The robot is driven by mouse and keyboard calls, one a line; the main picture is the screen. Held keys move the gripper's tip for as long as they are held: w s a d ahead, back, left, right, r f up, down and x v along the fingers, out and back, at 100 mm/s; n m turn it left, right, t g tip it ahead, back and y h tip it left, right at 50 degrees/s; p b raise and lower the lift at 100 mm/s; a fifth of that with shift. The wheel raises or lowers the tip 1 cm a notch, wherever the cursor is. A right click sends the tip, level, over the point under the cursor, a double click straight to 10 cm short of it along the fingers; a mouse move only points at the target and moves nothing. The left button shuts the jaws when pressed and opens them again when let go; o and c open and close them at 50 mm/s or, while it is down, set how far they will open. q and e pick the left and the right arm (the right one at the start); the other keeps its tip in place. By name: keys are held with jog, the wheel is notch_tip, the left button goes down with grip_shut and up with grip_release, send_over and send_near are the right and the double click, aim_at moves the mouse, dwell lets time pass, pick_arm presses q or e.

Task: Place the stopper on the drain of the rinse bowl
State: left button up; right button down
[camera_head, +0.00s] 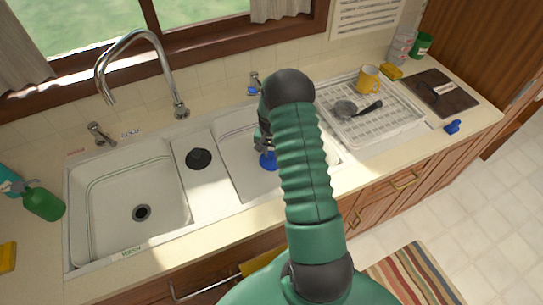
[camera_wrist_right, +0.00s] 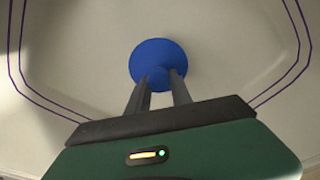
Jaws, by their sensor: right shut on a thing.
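A blue round stopper (camera_head: 268,161) shows in the head view inside the right basin (camera_head: 232,150), partly hidden by my right arm. In the right wrist view the stopper (camera_wrist_right: 158,62) is at the fingertips, over the pale basin floor. My right gripper (camera_wrist_right: 160,85) is shut on the stopper's knob. No drain shows in the right basin; the stopper and arm cover part of the floor. Whether the stopper touches the floor I cannot tell. My left gripper is not in view.
The left basin (camera_head: 92,200) has a "WASH" label and an open drain (camera_head: 141,213). A black stopper (camera_head: 198,159) lies on the divider. A dish rack (camera_head: 372,128) with a mug (camera_head: 368,79) stands right. A tall faucet (camera_head: 140,45) rises behind. A green bottle (camera_head: 43,203) stands left.

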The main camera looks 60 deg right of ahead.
jog(key=shift+f, duration=1)
jog(key=c, duration=1.1)
grip_release()
jog(key=shift+c, duration=0.2)
